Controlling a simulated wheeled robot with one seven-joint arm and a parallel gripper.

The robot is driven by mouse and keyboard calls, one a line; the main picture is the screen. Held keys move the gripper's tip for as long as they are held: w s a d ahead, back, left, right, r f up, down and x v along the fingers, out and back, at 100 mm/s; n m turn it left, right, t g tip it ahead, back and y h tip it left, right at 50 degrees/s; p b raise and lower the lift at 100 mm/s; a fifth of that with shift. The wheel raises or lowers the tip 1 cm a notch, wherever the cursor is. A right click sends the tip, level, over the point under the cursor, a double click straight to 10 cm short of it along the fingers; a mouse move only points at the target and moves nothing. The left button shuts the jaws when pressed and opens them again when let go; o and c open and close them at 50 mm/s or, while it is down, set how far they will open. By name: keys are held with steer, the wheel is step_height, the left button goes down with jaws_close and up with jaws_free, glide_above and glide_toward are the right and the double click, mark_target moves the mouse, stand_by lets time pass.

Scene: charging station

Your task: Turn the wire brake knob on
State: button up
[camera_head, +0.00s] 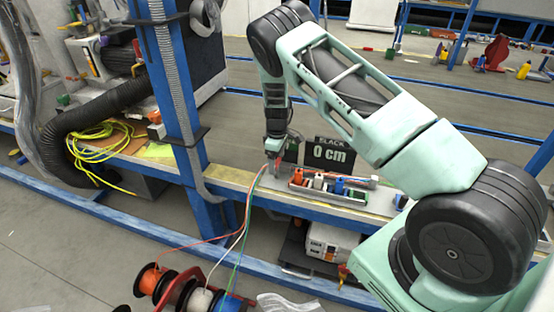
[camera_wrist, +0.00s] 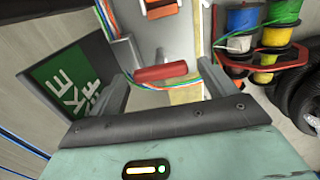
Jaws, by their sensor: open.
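A red bar-shaped handle (camera_wrist: 162,72), which looks like the wire brake knob, lies crosswise in the wrist view on a grey fitting. My gripper (camera_wrist: 168,80) is open, with one finger past each end of the red handle. I cannot tell whether the fingers are around it or still short of it. In the head view my gripper (camera_head: 276,150) points down over the left part of the workbench (camera_head: 228,178), with a small red part showing at its tip. A green sign (camera_wrist: 75,82) with partly cut-off white letters stands left of the handle in the wrist view.
A black sign reading "SLACK 0 cm" (camera_head: 329,153) stands right of my gripper, behind a row of coloured connectors (camera_head: 335,183). Wires run from the bench to the spools (camera_head: 150,280) below. A blue post (camera_head: 178,100) stands left of my gripper.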

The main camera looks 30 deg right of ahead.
steer(key=shift+f, duration=0.1)
steer(key=c, duration=1)
steer(key=shift+m, duration=0.3)
steer(key=m, duration=1.3)
steer(key=shift+m, duration=2.1)
